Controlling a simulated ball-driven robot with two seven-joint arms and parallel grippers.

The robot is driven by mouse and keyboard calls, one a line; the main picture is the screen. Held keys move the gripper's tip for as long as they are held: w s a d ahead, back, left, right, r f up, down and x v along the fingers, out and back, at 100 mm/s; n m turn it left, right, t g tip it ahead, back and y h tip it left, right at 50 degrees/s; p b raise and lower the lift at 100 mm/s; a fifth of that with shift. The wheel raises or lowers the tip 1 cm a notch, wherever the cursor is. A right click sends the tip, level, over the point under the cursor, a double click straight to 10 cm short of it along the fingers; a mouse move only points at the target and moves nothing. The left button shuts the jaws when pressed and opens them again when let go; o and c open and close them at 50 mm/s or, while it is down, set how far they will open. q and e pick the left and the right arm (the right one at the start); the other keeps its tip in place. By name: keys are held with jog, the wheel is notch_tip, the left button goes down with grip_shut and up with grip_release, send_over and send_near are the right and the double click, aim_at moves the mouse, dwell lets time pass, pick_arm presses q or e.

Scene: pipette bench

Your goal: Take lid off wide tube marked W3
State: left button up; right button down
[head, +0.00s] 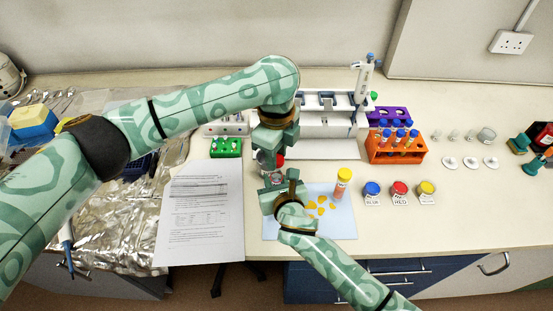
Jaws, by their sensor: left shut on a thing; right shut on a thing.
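A wide tube (275,179) with a red lid (280,160) stands between my two grippers in the head view. It is mostly covered by them, and I cannot read its mark. My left gripper (270,157) reaches down from above and is shut on the red lid. My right gripper (279,186) comes from the lower right and is shut on the tube's body, just below the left gripper. The lid appears to be at the tube's top; whether there is a gap between them is hidden.
A yellow-capped tube (342,184) stands on a pale blue mat (341,222) with orange pieces. Right of it are blue, red and yellow jars (399,191). Behind are an orange rack (396,154), a green rack (226,148) and a pipette stand (330,124). Paper (203,215) lies left.

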jog(key=c, duration=1.1)
grip_release()
